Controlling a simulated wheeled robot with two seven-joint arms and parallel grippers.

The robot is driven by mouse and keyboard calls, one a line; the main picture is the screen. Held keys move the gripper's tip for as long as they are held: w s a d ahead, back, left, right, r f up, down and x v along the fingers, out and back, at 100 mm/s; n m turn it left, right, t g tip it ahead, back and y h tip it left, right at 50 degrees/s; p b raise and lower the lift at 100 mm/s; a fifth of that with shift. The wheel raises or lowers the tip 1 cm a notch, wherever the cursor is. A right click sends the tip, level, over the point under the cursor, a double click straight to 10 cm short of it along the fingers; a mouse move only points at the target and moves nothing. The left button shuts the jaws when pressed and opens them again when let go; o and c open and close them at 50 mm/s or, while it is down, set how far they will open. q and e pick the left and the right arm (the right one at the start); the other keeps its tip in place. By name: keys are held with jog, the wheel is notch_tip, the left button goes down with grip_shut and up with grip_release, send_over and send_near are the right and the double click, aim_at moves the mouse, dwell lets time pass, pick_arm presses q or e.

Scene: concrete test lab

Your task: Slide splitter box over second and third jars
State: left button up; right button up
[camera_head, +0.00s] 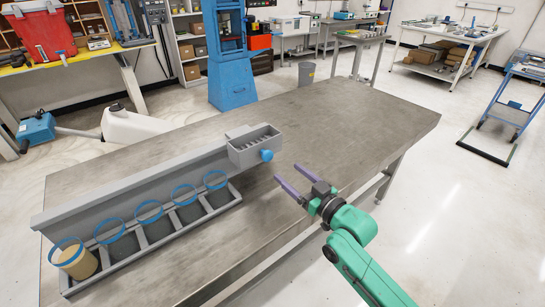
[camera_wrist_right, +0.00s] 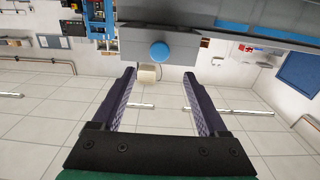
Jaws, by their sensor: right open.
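The grey splitter box (camera_head: 254,152) sits at the right end of a long grey rail (camera_head: 130,185) in the head view. A round blue knob (camera_head: 267,155) sticks out of its front. Several jars with blue rims stand in a row in a grey rack (camera_head: 160,247) below the rail. The leftmost jar (camera_head: 78,265) holds tan material; the others look empty. My right gripper (camera_head: 287,173) is open and empty, a little to the right of the knob and apart from it. In the right wrist view the knob (camera_wrist_right: 160,52) lies ahead, centred between the open fingers (camera_wrist_right: 159,76). My left gripper is out of view.
The rail and rack stand on a bare metal table (camera_head: 340,115), whose right half is clear. A blue machine (camera_head: 231,75) stands behind the table. A blue cart (camera_head: 510,100) is on the floor at the far right.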

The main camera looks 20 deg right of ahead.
aim_at(269, 156)
jog(key=p+x, duration=0.1)
jog(key=x, duration=0.8)
jog(key=shift+d, duration=0.1)
jog(key=shift+f, duration=0.1)
grip_shut()
dwell(0.8)
